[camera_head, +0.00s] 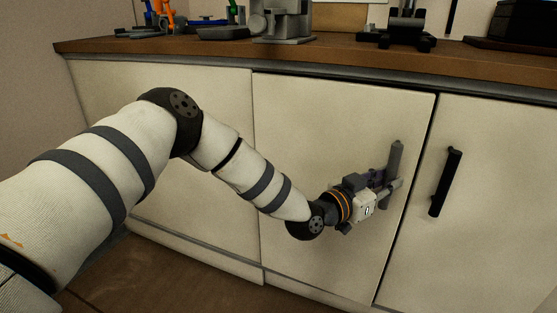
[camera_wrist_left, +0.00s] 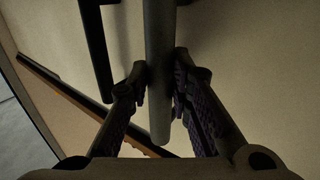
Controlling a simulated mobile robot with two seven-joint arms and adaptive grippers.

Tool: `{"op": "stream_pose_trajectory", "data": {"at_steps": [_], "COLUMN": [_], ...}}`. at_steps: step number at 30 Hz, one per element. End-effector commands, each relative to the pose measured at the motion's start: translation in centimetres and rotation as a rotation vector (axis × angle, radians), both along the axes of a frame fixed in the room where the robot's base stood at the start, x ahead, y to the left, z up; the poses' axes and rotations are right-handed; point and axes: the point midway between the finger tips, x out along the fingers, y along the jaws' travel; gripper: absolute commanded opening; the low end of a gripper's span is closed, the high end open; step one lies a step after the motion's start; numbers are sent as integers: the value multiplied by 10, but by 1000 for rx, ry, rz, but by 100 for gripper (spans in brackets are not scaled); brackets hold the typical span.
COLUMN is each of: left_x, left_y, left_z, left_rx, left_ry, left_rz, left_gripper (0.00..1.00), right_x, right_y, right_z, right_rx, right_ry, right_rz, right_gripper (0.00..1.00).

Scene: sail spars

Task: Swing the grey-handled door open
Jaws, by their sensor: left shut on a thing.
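The grey-handled door (camera_head: 320,130) is a cream cabinet panel in the middle of the head view. It looks closed, about level with the panels beside it. Its grey bar handle (camera_head: 395,160) stands upright near the door's right edge. My left gripper (camera_head: 392,183) is at the lower part of this handle, shut on it. In the left wrist view the grey handle (camera_wrist_left: 159,70) runs between the two fingers of my left gripper (camera_wrist_left: 161,82), which sit on either side of it. My right gripper is not in view.
A neighbouring cream door (camera_head: 490,200) with a black handle (camera_head: 446,182) is just to the right. The black handle also shows in the left wrist view (camera_wrist_left: 97,50). A brown countertop (camera_head: 200,45) above carries several objects, including a grey stand (camera_head: 288,22). The brown floor (camera_head: 150,275) looks clear.

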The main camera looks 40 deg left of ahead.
Motion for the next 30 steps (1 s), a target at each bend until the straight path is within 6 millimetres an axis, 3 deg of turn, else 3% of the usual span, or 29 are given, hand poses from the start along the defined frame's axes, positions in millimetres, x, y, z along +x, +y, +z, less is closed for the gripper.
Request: {"op": "stream_pose_trajectory", "data": {"at_steps": [1, 19, 30], "left_x": [-4, -68, -74], "left_y": [2, 3, 3], "left_z": [12, 11, 7], "left_rx": [-5, -3, -3], "left_ry": [-14, -17, -17], "left_rz": [5, 9, 10], "left_gripper": [0, 0, 0], "right_x": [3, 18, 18], "right_y": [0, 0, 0], "right_z": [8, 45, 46], "right_rx": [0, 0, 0], "right_ry": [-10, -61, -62], "right_rz": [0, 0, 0], "right_gripper": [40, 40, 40]}}
